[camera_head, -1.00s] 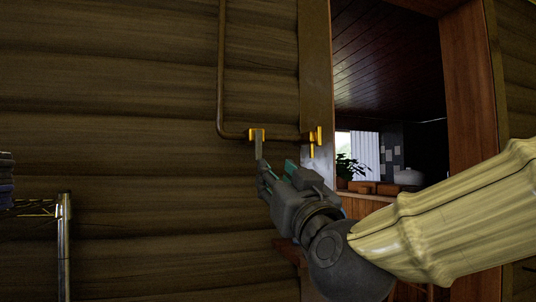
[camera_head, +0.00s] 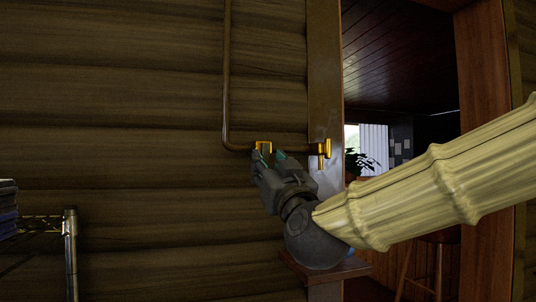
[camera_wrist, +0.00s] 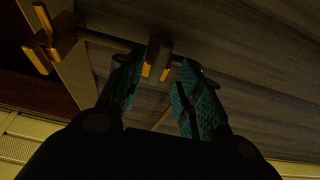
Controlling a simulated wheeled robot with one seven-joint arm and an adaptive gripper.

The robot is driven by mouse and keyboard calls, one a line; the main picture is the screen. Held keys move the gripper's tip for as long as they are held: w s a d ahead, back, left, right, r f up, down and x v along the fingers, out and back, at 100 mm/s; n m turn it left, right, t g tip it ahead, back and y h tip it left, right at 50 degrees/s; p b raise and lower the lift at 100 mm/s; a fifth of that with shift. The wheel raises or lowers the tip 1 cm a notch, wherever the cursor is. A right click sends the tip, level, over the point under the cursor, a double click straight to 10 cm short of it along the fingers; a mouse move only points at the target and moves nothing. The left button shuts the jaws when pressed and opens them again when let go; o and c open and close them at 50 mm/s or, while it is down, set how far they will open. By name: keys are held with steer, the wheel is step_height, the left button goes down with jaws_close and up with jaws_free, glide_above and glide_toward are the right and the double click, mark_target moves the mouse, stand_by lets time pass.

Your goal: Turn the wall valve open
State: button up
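The wall valve is a brass fitting (camera_head: 263,146) on a thin pipe along the log wall. In the earlier head view a grey lever hangs from it. In the head view now my gripper (camera_head: 268,158) is just below the valve, and its fingers cover the lever's place. In the wrist view my gripper (camera_wrist: 158,72) is open, with two teal-padded fingers apart. The brass valve (camera_wrist: 150,71) and a dark block on it show between and beyond the fingertips. I cannot tell whether either finger touches it.
The pipe (camera_head: 227,80) comes down the wall and bends right to a brass spout (camera_head: 323,148) by the door post. The spout also shows in the wrist view (camera_wrist: 60,38). A metal rack (camera_head: 70,250) stands at lower left. A doorway opens at right.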

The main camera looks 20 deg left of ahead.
steer(key=shift+w+a, duration=0.2)
steer(key=shift+w, duration=0.3)
steer(key=shift+w+a, duration=0.2)
steer(key=shift+w, duration=0.3)
steer(key=shift+s+r, duration=0.1)
steer(key=shift+s, duration=0.25)
steer(key=shift+c, duration=0.2)
steer(key=shift+w, duration=0.15)
jaws_close()
